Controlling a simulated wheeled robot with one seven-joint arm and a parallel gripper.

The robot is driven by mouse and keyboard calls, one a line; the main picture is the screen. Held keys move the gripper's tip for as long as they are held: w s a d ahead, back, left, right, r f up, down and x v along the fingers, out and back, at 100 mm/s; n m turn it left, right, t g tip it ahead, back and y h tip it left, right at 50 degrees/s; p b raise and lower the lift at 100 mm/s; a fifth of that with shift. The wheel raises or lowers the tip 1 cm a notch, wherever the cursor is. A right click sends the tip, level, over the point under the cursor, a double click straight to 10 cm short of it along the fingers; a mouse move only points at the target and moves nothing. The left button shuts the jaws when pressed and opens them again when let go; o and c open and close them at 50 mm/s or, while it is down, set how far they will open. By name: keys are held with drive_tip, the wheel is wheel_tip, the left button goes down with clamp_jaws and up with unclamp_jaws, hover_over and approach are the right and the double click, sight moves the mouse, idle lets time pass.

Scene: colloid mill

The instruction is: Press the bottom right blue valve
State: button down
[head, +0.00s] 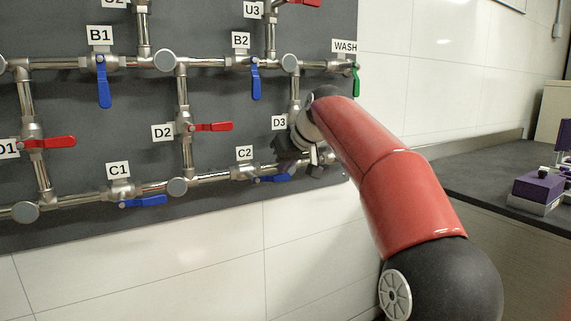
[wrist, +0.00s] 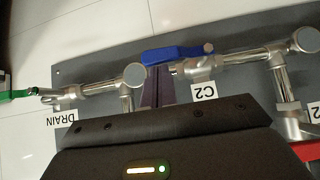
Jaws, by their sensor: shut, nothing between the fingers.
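The bottom right blue valve is the one labelled C2. Its blue lever (head: 274,178) lies roughly along the bottom pipe in the head view, its right end close to my gripper. In the wrist view the blue lever (wrist: 188,53) runs across the top centre, above the C2 label (wrist: 204,91). My gripper (wrist: 157,92) is shut and empty; its purple fingers show just below the lever's left end. I cannot tell whether they touch it. In the head view my dark gripper (head: 287,152) is at the right side of the panel, its fingertips not clear.
The grey panel (head: 90,220) carries pipes and other valves: blue C1 (head: 144,201), blue B2 (head: 255,79), red D2 (head: 212,127) and green WASH (head: 356,80). A green DRAIN lever (wrist: 17,95) is at the wrist view's left. A counter (head: 485,175) stands at the right.

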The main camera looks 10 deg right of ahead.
drive_tip(key=shift+f, duration=0.2)
drive_tip(key=f+m+y, duration=0.1)
drive_tip(key=d+f+g+y, duration=0.1)
drive_tip(key=y, duration=0.1)
drive_tip(key=shift+w+f+m, duration=0.15)
drive_tip(key=shift+f+m, duration=0.05)
drive_tip(key=shift+m, duration=0.2)
drive_tip(key=s+a+f+m+y+b, duration=0.1)
drive_tip(key=a+f+m+y+b, duration=0.2)
drive_tip(key=f+m+y+b, duration=0.3)
drive_tip(key=f+y+b, duration=0.1)
drive_tip(key=y+b, duration=0.2)
drive_tip(key=b, duration=0.1)
drive_tip(key=shift+a+f, duration=0.15)
drive_tip(key=shift+a, duration=0.1)
drive_tip(key=shift+s+a, duration=0.1)
idle(0.5)
